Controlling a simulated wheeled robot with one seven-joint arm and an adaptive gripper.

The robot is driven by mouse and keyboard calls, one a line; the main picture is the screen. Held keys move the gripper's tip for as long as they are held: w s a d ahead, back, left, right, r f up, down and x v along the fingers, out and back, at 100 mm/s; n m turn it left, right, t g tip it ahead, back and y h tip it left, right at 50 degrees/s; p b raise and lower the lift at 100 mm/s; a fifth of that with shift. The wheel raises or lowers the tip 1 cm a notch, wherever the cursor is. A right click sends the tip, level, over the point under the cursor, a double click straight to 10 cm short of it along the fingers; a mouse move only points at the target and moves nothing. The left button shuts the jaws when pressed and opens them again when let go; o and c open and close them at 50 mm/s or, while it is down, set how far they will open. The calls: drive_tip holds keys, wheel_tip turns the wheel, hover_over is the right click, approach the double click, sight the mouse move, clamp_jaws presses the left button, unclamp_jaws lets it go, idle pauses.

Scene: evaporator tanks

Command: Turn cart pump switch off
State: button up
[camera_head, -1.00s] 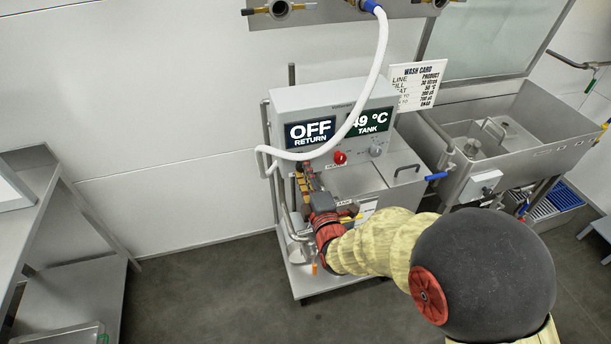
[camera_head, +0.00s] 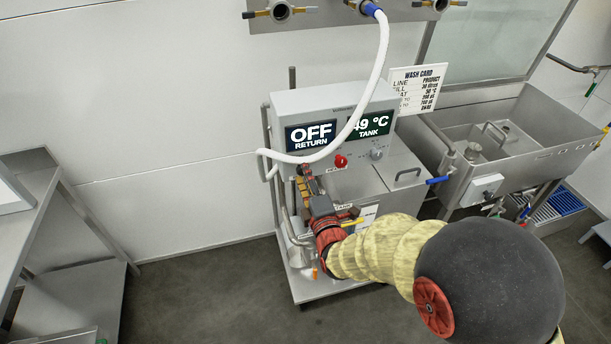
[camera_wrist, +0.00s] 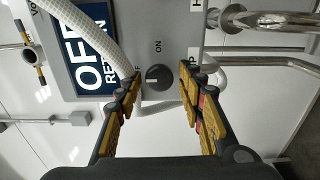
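The cart's grey panel shows a dark rotary knob (camera_wrist: 158,77) in the wrist view, with "ON" printed above it and part of an "OFF" label to its left. I cannot tell clearly which way its mark points. My gripper (camera_wrist: 160,92) is open, its yellow-padded fingers on either side of the knob with visible gaps. In the head view my gripper (camera_head: 304,181) is at the cart's left front and hides the knob. The return display (camera_head: 311,136) reads "OFF"; part of it also shows in the wrist view (camera_wrist: 85,45).
A white hose (camera_head: 372,85) hangs across the front of the cart panel. A red button (camera_head: 340,161) and a grey dial (camera_head: 376,154) sit to the right. A metal sink (camera_head: 540,150) stands right of the cart.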

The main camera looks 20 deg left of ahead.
drive_tip(key=shift+o, duration=0.7)
drive_tip(key=shift+s+d, duration=0.1)
drive_tip(key=v, duration=1.1)
drive_tip(key=shift+s+d, duration=0.15)
drive_tip(key=shift+s, duration=0.2)
